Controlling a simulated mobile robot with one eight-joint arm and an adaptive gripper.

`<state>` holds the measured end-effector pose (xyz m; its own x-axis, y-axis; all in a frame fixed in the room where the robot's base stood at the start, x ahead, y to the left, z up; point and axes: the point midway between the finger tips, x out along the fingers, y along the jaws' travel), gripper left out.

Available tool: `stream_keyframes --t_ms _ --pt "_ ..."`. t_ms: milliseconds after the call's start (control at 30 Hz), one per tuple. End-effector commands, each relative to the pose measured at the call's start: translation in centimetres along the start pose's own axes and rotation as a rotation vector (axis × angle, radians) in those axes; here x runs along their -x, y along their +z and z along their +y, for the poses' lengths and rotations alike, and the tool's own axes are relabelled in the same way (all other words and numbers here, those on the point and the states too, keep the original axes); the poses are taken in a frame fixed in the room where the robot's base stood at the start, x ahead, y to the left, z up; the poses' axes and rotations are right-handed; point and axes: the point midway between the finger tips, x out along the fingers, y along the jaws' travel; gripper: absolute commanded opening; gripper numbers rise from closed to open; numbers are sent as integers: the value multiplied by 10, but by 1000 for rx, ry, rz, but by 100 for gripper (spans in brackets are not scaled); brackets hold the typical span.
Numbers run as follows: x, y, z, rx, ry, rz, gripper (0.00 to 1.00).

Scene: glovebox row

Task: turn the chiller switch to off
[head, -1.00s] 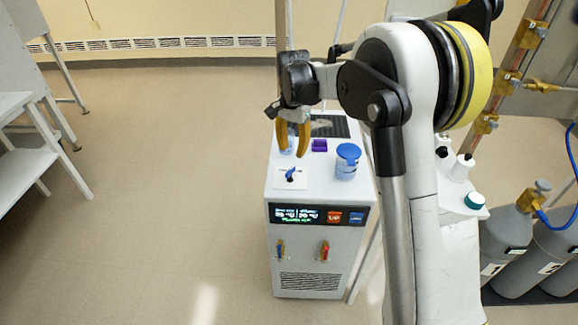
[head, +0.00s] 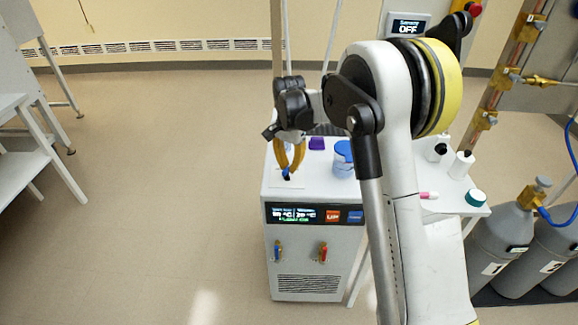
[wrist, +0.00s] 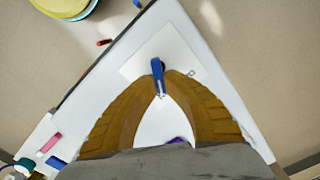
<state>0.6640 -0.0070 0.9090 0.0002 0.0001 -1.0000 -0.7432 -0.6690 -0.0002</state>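The chiller (head: 318,262) is a white cabinet with a lit display (head: 293,214) on its front. Its blue chiller switch (head: 287,174) sits on a white plate on the top, near the left front corner. In the wrist view the switch (wrist: 157,68) is a narrow blue lever, lying nearly up and down in the picture. My gripper (head: 288,169) is over it from above. In the wrist view the yellow-brown fingertips of my gripper (wrist: 160,77) press in on both sides of the lever. The switch's marks are too small to read.
A blue-lidded jar (head: 343,160) and a purple block (head: 317,143) stand on the chiller top, right of the switch. A white side table (head: 455,208) with bottles is to the right, then grey gas cylinders (head: 500,250). The floor (head: 150,220) at left is clear.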

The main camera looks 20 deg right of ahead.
Motion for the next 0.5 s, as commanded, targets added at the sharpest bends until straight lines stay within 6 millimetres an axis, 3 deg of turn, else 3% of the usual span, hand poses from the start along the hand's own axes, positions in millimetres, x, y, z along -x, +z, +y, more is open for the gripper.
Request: stream_keyframes --t_ms 500 --pt "1 0 -2 143 0 0 0"
